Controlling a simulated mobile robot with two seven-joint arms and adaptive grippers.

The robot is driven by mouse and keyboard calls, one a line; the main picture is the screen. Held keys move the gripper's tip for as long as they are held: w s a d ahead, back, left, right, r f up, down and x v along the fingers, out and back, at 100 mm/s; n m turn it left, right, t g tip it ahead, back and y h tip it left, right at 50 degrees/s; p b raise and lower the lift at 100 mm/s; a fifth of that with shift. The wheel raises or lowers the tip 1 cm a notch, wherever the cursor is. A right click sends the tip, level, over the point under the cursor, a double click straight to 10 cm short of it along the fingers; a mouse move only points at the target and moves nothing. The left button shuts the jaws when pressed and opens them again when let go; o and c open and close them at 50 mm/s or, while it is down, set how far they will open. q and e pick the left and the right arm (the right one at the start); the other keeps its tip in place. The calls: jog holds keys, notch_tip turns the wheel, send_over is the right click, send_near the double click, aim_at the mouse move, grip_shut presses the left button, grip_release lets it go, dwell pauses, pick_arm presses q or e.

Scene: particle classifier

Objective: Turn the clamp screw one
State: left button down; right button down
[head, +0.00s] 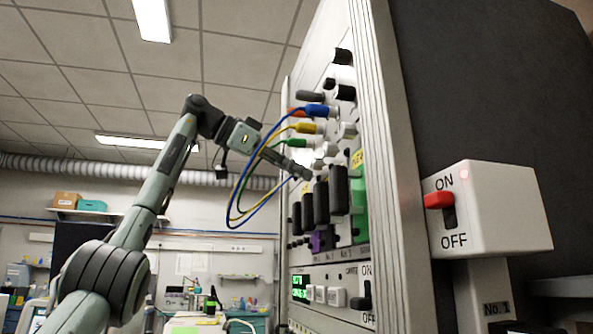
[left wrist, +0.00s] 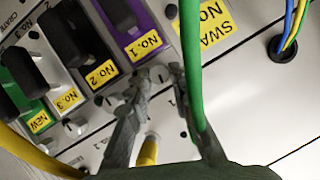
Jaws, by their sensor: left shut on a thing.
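My left gripper (head: 306,173) reaches from the left to the front of the rack panel (head: 315,70). In the left wrist view its two fingertips (left wrist: 165,75) are close together at the panel, just below the yellow "No. 1" label (left wrist: 147,51) of the purple module (left wrist: 143,18). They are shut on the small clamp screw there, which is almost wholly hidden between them. Similar light screws sit below the "No. 2" and "No. 3" labels, one of them at the lower left (left wrist: 75,128). My right gripper is not in view.
A green cable (left wrist: 190,60) runs close along one finger. Blue, yellow and green cables (head: 240,190) loop beside my gripper. Black handles (head: 339,190) stick out from the panel. A white ON/OFF switch box (head: 497,205) stands at the right.

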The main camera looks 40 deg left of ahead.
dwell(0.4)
pick_arm(q)
jog(key=c, duration=1.3)
grip_release()
jog(key=shift+c, duration=0.2)
jog(key=v, duration=1.2)
